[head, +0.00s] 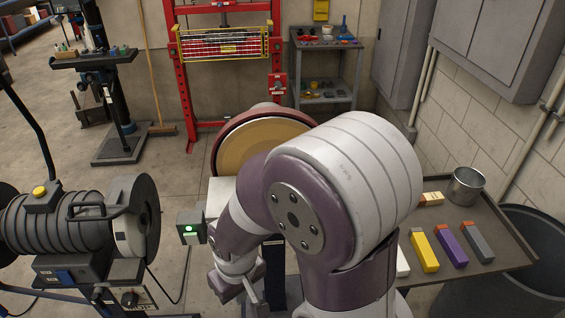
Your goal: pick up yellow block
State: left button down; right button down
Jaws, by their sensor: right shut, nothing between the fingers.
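My left gripper is not in view.
A metal cup (467,187) and a pale block (432,199) stand farther back on the table. A dark bin (533,235) is at the right. A grinding machine (70,225) is at the left. A disc (256,147) stands behind my arm. A wall is at the right.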

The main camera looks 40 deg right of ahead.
aim_at(429, 262)
jog(key=z, duration=2.6)
jog(key=i+l, duration=0.25)
jog(key=i, duration=0.15)
jog(key=i+l+z, duration=0.1)
jog(key=i+l, duration=0.15)
jog(key=i, duration=0.15)
jog(key=i+l+z, duration=0.1)
jog(key=i+l, duration=0.15)
jog(key=i, duration=0.15)
